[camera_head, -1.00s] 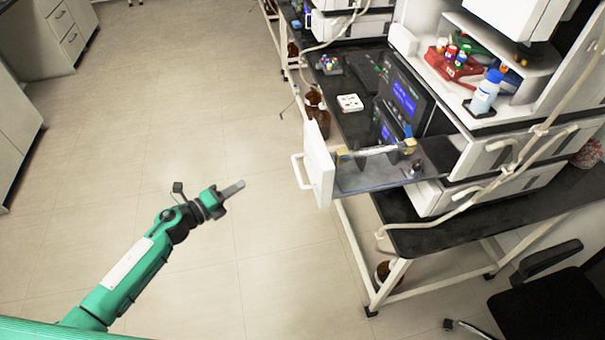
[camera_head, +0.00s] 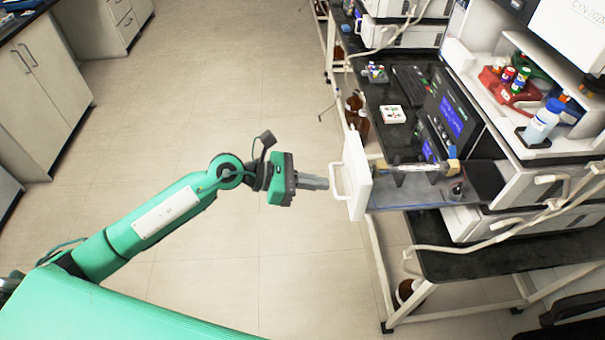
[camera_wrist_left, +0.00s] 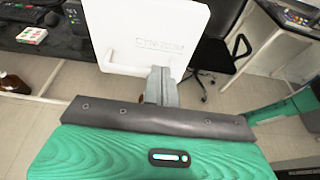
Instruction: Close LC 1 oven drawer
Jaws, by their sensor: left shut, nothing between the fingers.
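The oven drawer (camera_head: 357,176) is pulled out from the instrument stack, its white front panel and handle facing left. Behind the panel, its tray carries a column-like rod. My left gripper (camera_head: 326,183) is shut and empty, its fingertips pointing right, at or very close to the drawer's front by the handle. In the left wrist view the shut fingers (camera_wrist_left: 161,75) overlap the lower part of the white drawer front (camera_wrist_left: 148,25); I cannot tell whether they touch it. The right gripper is not in view.
A black bench (camera_head: 500,262) carries the stacked instruments. A red tray with small bottles (camera_head: 508,88) and a blue-capped bottle (camera_head: 543,122) stand on top. The floor to the left is clear.

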